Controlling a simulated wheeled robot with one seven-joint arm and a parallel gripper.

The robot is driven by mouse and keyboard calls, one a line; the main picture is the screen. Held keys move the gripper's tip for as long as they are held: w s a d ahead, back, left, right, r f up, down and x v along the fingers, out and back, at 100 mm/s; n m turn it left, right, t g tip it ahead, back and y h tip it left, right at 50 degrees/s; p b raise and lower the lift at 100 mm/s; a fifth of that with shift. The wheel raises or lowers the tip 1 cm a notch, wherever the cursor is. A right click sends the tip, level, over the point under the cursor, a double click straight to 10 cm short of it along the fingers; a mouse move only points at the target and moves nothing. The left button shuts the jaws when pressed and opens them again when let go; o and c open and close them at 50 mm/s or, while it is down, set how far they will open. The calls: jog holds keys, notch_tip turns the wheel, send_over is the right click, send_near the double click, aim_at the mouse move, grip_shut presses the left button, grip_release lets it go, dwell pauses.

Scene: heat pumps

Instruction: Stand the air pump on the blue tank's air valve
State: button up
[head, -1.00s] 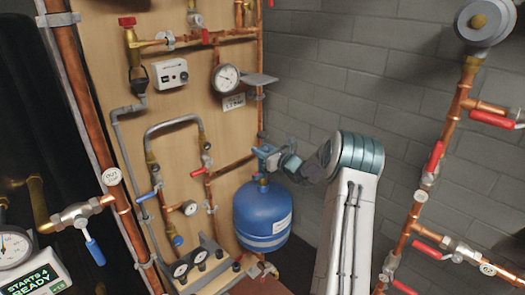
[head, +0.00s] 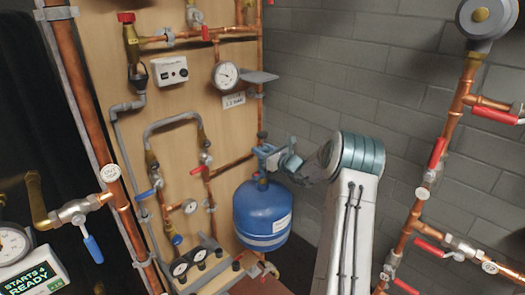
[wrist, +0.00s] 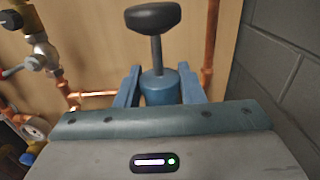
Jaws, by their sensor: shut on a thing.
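The blue tank (head: 262,212) hangs or stands low at the right side of the wooden board in the head view. Its air valve (head: 263,184) is the small fitting on its top. My gripper (head: 268,157) is just above the tank's top. In the wrist view my gripper (wrist: 158,82) is shut on the air pump (wrist: 160,90), which has a blue body and a thin rod up to a black handle (wrist: 153,17). The pump looks upright. Its lower end is hidden in the wrist view, and I cannot tell whether it touches the valve.
A copper pipe (wrist: 209,50) runs upright close to my gripper's right. The grey block wall (head: 330,80) is behind. Copper pipes with red levers (head: 436,152) stand at the right.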

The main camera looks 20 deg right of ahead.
jog(key=shift+f+b, duration=0.8)
jog(key=shift+b, duration=0.35)
dwell(0.6)
jog(key=o, duration=1.3)
jog(key=shift+f, duration=0.15)
jog(key=shift+s, duration=0.1)
jog(key=shift+b+v, duration=0.45)
jog(key=shift+v, duration=3.75)
